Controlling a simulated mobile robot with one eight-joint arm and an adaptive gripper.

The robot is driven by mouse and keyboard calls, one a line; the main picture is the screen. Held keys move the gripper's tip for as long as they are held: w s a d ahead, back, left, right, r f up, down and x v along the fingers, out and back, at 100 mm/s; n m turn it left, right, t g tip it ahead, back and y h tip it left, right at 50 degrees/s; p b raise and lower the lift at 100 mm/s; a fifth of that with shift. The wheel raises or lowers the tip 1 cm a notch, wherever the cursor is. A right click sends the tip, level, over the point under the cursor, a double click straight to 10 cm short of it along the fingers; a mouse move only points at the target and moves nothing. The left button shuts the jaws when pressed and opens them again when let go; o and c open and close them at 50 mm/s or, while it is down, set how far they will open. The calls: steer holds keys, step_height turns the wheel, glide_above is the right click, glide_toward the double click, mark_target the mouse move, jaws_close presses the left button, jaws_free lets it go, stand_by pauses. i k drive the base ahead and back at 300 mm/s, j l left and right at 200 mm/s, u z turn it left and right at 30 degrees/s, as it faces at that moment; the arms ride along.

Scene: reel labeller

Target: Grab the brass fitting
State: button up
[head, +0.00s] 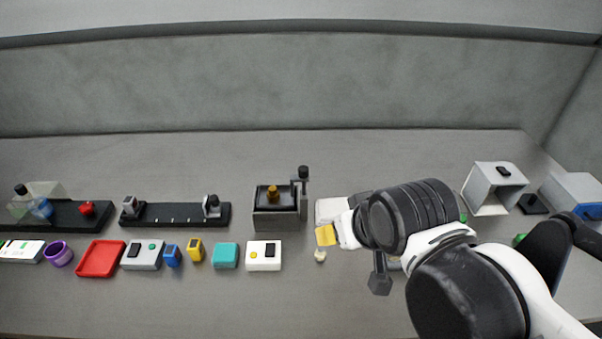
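A brass-coloured piece (272,191), which looks like the brass fitting, stands upright in the top of a dark box-shaped fixture (278,220) at the middle of the bench. A small cream-coloured piece (320,255) lies on the bench to the right of that fixture. My gripper (380,284) shows only in part below my grey wrist, to the right of the fixture and apart from it. My arm hides most of the gripper, so its opening and anything in it cannot be told.
A dark post with a black knob (303,173) rises at the fixture's right. A white box (264,256) and a teal block (225,255) lie in front. A black rail (175,214) and red tray (101,258) are left. An open grey housing (494,189) stands right.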

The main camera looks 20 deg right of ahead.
mark_target(273, 196)
steer(key=j+z, duration=0.65)
steer(key=j, duration=0.25)
steer(key=k+j+z, duration=0.1)
steer(key=j+z, duration=0.25)
steer(key=k+j+z, duration=0.1)
steer(key=j+z, duration=0.2)
steer(key=j, duration=0.2)
steer(key=k+j+z, duration=0.2)
steer(key=j+z, duration=0.15)
